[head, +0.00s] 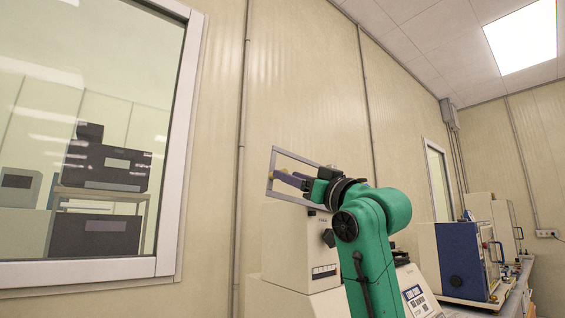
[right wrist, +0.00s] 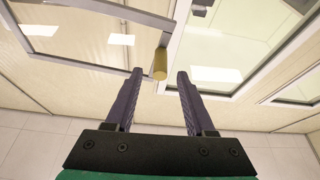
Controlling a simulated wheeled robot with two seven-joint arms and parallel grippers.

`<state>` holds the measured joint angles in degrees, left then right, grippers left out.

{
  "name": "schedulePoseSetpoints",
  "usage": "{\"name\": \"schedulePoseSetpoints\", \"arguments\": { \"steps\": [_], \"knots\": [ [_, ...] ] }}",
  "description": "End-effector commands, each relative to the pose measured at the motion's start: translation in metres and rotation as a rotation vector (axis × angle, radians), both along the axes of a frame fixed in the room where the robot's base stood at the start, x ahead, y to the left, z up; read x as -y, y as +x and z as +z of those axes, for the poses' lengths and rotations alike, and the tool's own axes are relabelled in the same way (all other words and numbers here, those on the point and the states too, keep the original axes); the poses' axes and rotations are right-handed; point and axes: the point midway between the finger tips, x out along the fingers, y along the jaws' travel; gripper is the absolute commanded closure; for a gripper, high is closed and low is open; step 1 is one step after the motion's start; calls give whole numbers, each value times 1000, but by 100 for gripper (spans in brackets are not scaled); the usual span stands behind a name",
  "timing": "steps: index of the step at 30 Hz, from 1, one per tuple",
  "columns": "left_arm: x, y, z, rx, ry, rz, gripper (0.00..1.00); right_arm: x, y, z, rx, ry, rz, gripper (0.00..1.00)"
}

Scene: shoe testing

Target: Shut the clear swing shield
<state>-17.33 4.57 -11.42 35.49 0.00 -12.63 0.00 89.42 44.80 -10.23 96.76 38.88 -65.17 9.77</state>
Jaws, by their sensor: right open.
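The clear swing shield (head: 295,156) is a thin grey-framed see-through panel standing raised above a white machine (head: 292,238) in the head view. Its frame (right wrist: 120,11) also crosses the upper left of the right wrist view. A brass-coloured cylindrical knob (right wrist: 160,64) sits at the frame's edge. My right gripper (head: 289,180) is at the shield in the head view. In the right wrist view its two dark fingers (right wrist: 159,78) are open, with the knob between and just beyond the tips, with no clear contact. My left gripper is out of view.
A control panel (head: 417,301) shows beside my green right arm. A blue and white machine (head: 456,262) stands on the bench at the right. A wide framed window (head: 172,150) fills the left, and the wall behind the shield is plain.

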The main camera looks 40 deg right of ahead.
Motion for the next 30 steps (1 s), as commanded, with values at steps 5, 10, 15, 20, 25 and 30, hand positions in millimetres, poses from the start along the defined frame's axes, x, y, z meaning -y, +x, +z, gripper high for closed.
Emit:
{"name": "schedulePoseSetpoints", "arguments": {
  "steps": [5,10,15,20,25,30],
  "knots": [
    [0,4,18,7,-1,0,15,0,28,14,-1,0,0,45],
    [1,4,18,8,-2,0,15,0,33,14,1,-1,0,45],
    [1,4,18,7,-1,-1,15,0,33,13,1,-1,0,57],
    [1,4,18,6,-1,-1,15,0,33,13,1,-1,0,100],
    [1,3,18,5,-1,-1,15,0,33,13,0,-1,-1,100],
    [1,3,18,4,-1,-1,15,0,33,13,0,-1,-1,100]
  ]
}}
